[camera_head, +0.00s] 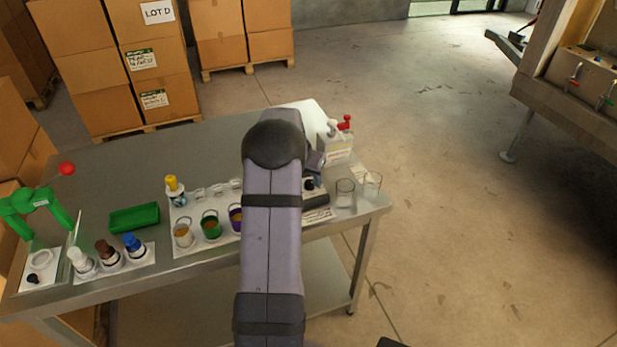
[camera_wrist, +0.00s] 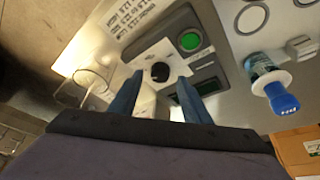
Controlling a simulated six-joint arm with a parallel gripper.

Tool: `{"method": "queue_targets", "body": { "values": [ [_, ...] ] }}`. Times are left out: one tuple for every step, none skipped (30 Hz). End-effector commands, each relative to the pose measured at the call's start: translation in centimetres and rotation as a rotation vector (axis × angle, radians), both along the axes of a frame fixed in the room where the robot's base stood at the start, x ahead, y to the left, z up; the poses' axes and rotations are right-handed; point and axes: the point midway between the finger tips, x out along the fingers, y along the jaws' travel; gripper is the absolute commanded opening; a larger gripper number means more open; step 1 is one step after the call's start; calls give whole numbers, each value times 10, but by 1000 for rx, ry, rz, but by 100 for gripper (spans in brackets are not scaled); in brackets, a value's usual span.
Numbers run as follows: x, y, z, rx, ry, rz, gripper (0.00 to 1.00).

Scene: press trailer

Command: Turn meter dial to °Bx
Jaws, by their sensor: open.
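The meter dial is a small black round knob (camera_wrist: 160,72) on a white plate of the grey meter (camera_wrist: 165,24) in the wrist view. A green button (camera_wrist: 189,40) sits beside the dial. My gripper (camera_wrist: 158,98) is open, its two blue fingers pointing toward the meter face, one to each side of the dial's line. The dial appears between and just beyond the fingertips; I cannot tell whether they touch it. The dial's markings are too small to read. In the head view, my arm hides much of the meter (camera_head: 316,200).
Empty glasses (camera_head: 345,193) stand right of the meter, near the table's edge. Filled cups (camera_head: 211,226) stand to its left. A white canister with a red top (camera_head: 339,147) stands behind. A blue-capped bottle (camera_wrist: 283,95) shows at the right of the wrist view.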

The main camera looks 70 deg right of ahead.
Motion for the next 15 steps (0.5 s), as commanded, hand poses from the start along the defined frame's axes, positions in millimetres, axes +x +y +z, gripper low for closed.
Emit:
{"method": "queue_targets", "body": {
  "values": [
    [0,-2,-3,1,1,0,44],
    [0,-3,-5,1,1,-1,44],
    [0,-4,-8,1,1,-1,44],
    [0,-5,-10,1,1,-1,44],
    [0,-6,-12,1,-1,-2,44],
    [0,-6,-14,0,-1,-2,44],
    [0,-7,-15,0,-1,-2,44],
    [0,-7,-16,0,-1,-2,44],
    [0,-7,-17,0,-1,-2,44],
    [0,-8,-17,0,-1,-2,44],
    [0,-8,-18,-1,-1,-2,44],
    [0,-8,-18,-1,-1,-2,44],
    [0,-8,-18,-1,-1,-2,44],
    [0,-8,-18,-1,-1,-2,44],
    [0,-8,-18,-1,-1,-2,44]
  ]
}}
